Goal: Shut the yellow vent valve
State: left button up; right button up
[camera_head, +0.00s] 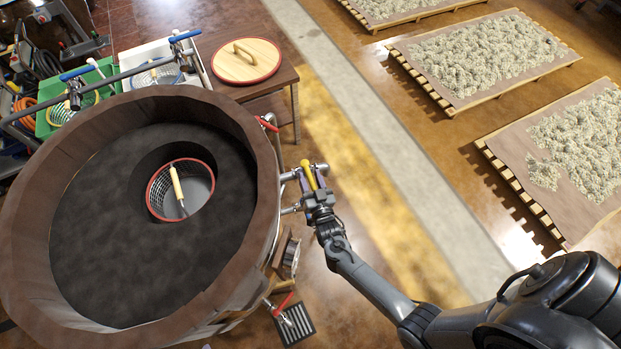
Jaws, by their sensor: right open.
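The yellow vent valve handle (308,175) is a short lever on metal pipework at the right side of a large wooden vat (262,190). It points up and slightly left in the picture. My right gripper (312,186) is at the handle, its jaws open, one finger on either side of the lever as far as I can see. Whether a finger touches the lever I cannot tell. The gripper hides the lower part of the valve. My left gripper is not in view.
Red-handled valves sit above (267,124) and below (284,303) on the vat's side, with a gauge (291,257) between. A basket (158,191) with a wooden-handled tool sits in the vat's dark fill. A table (285,80) holds a round lid (240,66).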

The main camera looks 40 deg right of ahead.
jog(key=shift+s, duration=0.1)
jog(key=v, duration=1)
jog(key=shift+s, duration=0.35)
jog(key=shift+a, duration=0.1)
